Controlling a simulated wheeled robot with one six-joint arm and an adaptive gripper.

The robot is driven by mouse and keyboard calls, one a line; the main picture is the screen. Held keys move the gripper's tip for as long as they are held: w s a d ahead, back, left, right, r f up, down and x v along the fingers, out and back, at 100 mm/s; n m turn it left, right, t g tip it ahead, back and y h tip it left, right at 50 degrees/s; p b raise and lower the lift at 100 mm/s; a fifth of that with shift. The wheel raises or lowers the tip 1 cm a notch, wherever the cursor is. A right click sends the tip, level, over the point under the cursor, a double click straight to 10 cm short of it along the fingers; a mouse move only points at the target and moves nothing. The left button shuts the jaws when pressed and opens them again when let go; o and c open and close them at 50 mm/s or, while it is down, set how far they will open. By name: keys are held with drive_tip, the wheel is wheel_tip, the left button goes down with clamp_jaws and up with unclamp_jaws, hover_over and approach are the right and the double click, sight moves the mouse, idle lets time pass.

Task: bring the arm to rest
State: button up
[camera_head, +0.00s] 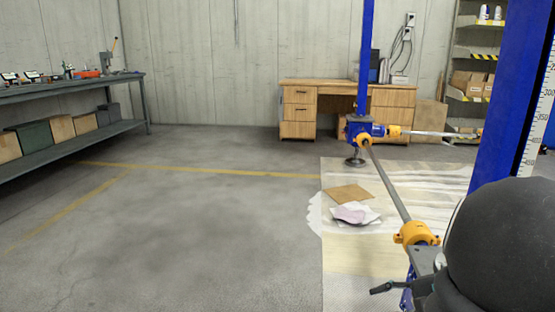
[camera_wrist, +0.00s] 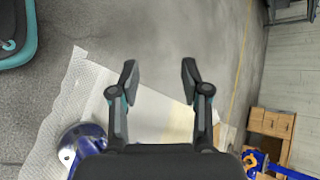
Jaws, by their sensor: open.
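My gripper (camera_wrist: 158,82) is open and empty in the wrist view, with its two dark fingers spread wide above the floor covering. The head view does not clearly show the fingers. A blue screw jack (camera_head: 360,132) stands upright at the far end of the covering, with a tall blue post above it. A grey shaft (camera_head: 388,182) runs from it towards an orange coupling (camera_head: 417,233) at the lower right. Another shaft (camera_head: 430,133) runs right from the jack. In the wrist view a blue jack part (camera_wrist: 85,145) shows at the lower left, apart from the fingers.
The pale floor covering (camera_head: 350,260) carries a brown sheet (camera_head: 349,193) and crumpled papers (camera_head: 352,214). A thick blue post (camera_head: 510,90) with a scale rises at the right. A wooden desk (camera_head: 299,112) and a workbench (camera_head: 75,87) stand behind. The left floor is clear.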

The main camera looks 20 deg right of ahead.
drive_tip(key=s+a+r+n+h+p, duration=0.1)
drive_tip(key=a+r+n, duration=0.3)
drive_tip(key=a, duration=0.4)
drive_tip(key=s+a+r+n+g+h+p, duration=0.1)
drive_tip(key=s+a+r+n+h+p, duration=0.1)
drive_tip(key=a+n, duration=0.4)
drive_tip(key=s+a+r+n+g+h+p, duration=0.1)
drive_tip(key=a+r+n+h, duration=0.3)
drive_tip(key=a, duration=0.5)
drive_tip(key=shift+s+a+r+n+p, duration=0.2)
drive_tip(key=shift+a+r+n+p, duration=0.3)
drive_tip(key=shift+r, duration=0.8)
drive_tip(key=shift+d, duration=0.1)
